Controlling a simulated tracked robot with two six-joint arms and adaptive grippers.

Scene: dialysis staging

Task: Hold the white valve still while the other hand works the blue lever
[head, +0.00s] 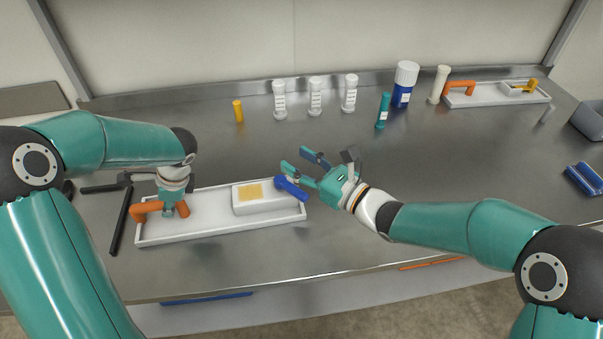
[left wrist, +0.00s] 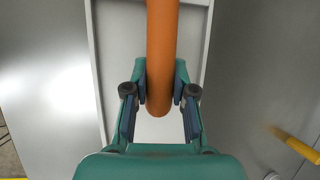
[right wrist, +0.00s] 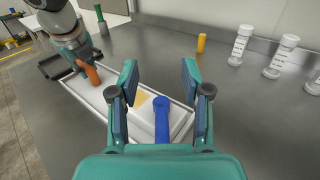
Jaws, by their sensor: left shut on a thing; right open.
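The white valve (head: 262,205) is a block with a yellow square on top. It sits at the right end of a white tray (head: 190,229) on the metal counter. The blue lever (head: 291,187) is on the valve's right end; it also shows in the right wrist view (right wrist: 161,122). My left gripper (head: 175,211) is shut on the orange handle (head: 146,209) at the tray's left end; the left wrist view shows this handle (left wrist: 161,50) between the fingers. My right gripper (head: 298,163) is open beside the lever, which appears between its fingers in the right wrist view, apart from them.
White vials (head: 315,97), a yellow vial (head: 238,111), a teal tube (head: 383,110) and a blue bottle (head: 402,85) stand behind. A second white tray (head: 495,97) with orange and yellow handles lies at the back right. The counter between them is clear.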

